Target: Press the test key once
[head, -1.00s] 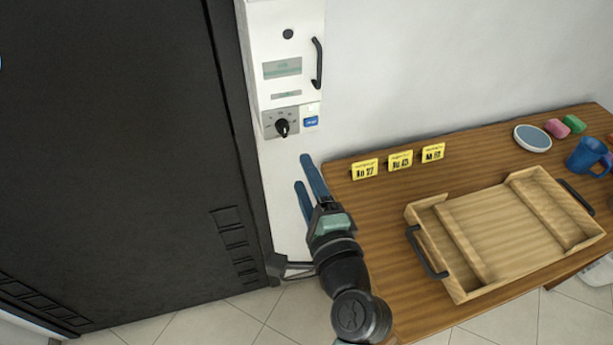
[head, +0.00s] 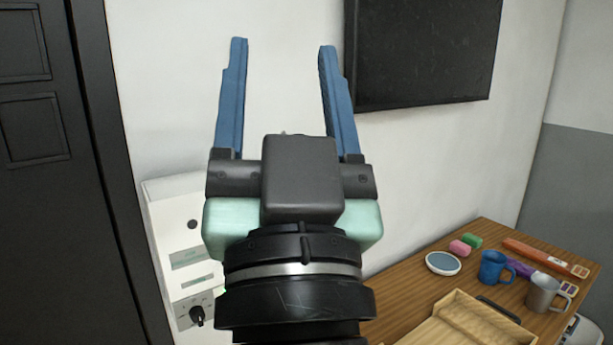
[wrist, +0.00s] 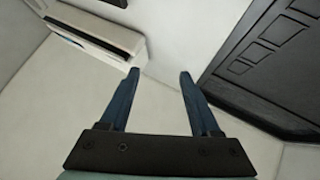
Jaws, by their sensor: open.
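The white wall box (head: 168,225) is at the lower left of the head view, partly behind my gripper. Its dark knob (head: 197,316) and greenish label strips show on its front. The blue key seen beside the knob earlier is hidden behind my arm now, so I cannot see the test key. My gripper (head: 283,50) is raised large in front of the camera, with its blue fingers spread and nothing between them. In the wrist view the open fingers (wrist: 160,72) point toward bare pale wall.
A dark door (head: 35,200) stands at the left and a dark wall panel (head: 425,50) at the upper right. The wooden table (head: 395,293) at the lower right holds a wooden tray (head: 462,300), a blue mug (head: 493,268), a grey mug (head: 541,292) and a round dish (head: 443,263).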

